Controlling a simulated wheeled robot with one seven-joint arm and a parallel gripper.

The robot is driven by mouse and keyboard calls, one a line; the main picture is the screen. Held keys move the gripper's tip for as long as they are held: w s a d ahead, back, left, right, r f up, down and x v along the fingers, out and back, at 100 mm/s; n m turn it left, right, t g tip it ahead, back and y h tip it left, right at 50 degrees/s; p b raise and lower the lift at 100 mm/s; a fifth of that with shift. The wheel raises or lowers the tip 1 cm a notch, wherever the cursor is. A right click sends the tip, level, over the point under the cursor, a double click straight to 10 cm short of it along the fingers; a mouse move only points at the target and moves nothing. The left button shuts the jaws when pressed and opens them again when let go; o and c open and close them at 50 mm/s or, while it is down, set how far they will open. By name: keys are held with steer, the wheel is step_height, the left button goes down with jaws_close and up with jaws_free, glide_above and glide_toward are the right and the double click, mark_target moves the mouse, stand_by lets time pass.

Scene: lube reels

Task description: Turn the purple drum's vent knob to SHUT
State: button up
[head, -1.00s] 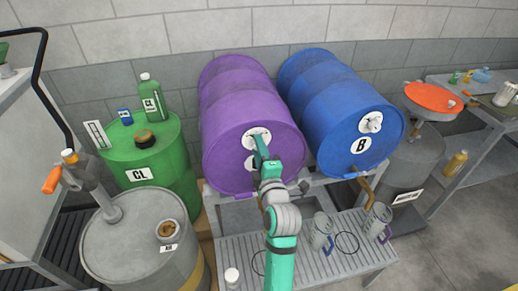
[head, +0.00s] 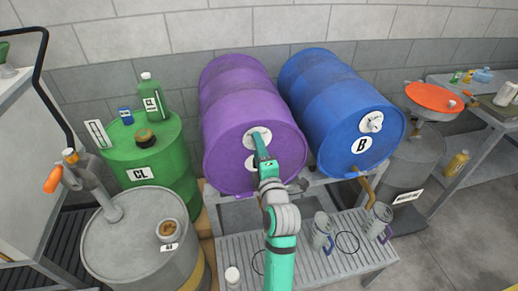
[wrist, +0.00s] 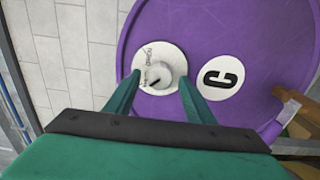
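The purple drum (head: 232,98) lies on its side on a rack, its round end facing me. In the wrist view its purple end (wrist: 235,30) carries a white round C label (wrist: 222,78) and a white vent dial (wrist: 145,58) with a pale knob (wrist: 158,74). A dark mark shows on the knob, toward the dial's lower left lettering, which is too small to read surely. My gripper (head: 258,138) is at the dial; in the wrist view my gripper (wrist: 160,84) has its green fingers apart, one each side of the knob. Contact cannot be told.
A blue drum (head: 335,95) marked B lies close on the right. A green drum (head: 150,155) and a grey drum (head: 125,250) stand at left. Metal cups (head: 321,228) stand on the grated rack (head: 215,255) below. The drum's tap is mostly hidden by my arm.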

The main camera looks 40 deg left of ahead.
steer(key=shift+d, duration=0.15)
steer(key=v, duration=1)
steer(key=shift+s+d, duration=0.2)
steer(key=shift+s, duration=0.05)
steer(key=shift+d, duration=0.15)
